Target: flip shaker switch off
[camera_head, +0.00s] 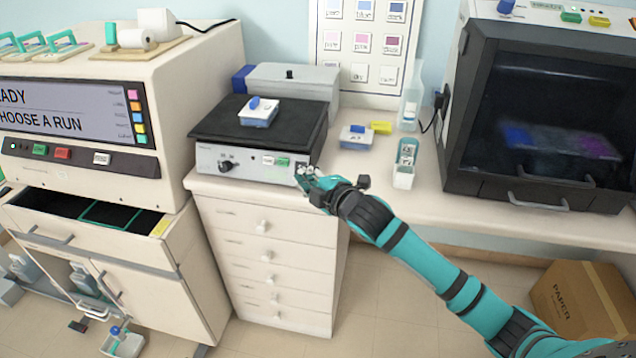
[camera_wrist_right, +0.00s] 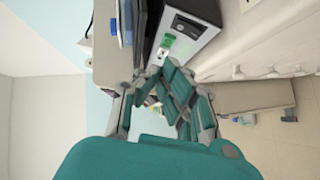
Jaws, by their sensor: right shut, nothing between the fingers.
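The shaker (camera_head: 258,128) stands on the drawer cabinet, with a black top mat and a pale front panel. Its front panel carries a dark knob at the left and a green-and-white label (camera_head: 276,161). My right gripper (camera_head: 305,172) is shut and empty at the right end of that panel. My left gripper is not in view.
A small blue-and-white box (camera_head: 258,113) sits on the shaker's mat. Another box (camera_head: 354,137), a yellow block (camera_head: 381,127), a bottle (camera_head: 411,105) and a white holder (camera_head: 404,168) stand to the right. A dark-fronted cabinet (camera_head: 540,115) bounds the counter. An open drawer (camera_head: 95,215) is at left.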

